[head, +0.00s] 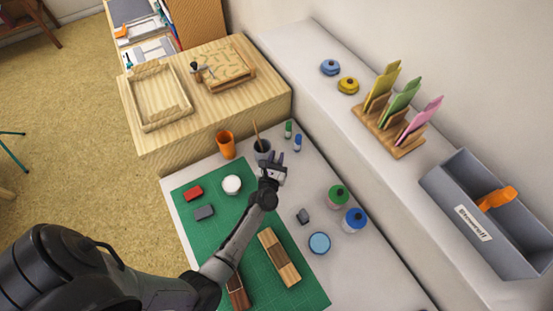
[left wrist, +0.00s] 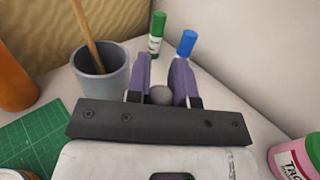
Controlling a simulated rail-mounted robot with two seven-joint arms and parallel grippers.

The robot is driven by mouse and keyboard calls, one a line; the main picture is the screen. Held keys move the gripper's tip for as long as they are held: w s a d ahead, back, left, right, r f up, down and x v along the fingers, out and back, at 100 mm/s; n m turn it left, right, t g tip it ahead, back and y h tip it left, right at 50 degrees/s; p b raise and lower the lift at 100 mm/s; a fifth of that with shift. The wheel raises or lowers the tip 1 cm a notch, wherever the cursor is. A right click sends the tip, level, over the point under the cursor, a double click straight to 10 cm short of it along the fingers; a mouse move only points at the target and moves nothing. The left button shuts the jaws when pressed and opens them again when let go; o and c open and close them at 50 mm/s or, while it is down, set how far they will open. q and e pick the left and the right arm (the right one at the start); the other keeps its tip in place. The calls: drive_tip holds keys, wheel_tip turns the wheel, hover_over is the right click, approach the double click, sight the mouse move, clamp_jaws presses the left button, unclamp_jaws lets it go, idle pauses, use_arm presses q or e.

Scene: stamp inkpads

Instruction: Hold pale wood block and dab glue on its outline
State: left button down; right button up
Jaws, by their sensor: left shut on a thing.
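The pale wood block (head: 282,262), with a darker brown middle, lies on the green cutting mat (head: 305,293) in the head view. My left gripper (head: 273,170) is well beyond the block, close to the grey cup (head: 262,147) with a thin wooden stick (head: 256,130). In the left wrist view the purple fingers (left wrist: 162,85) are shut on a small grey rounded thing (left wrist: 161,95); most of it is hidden. I cannot tell which thing holds the glue. My right gripper is out of view.
The grey cup (left wrist: 103,88) stands left of the fingers in the wrist view, with green (left wrist: 157,35) and blue (left wrist: 186,43) capped tubes beyond. An orange cup (head: 226,146), a white round tub (head: 232,184), paint bottles (head: 338,197) and a dark brown block (head: 237,292) surround the arm.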

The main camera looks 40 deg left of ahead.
use_arm(q)
wheel_tip(320, 180, up, 8)
drive_tip(key=p, duration=0.5)
drive_tip(key=shift+f, duration=0.15)
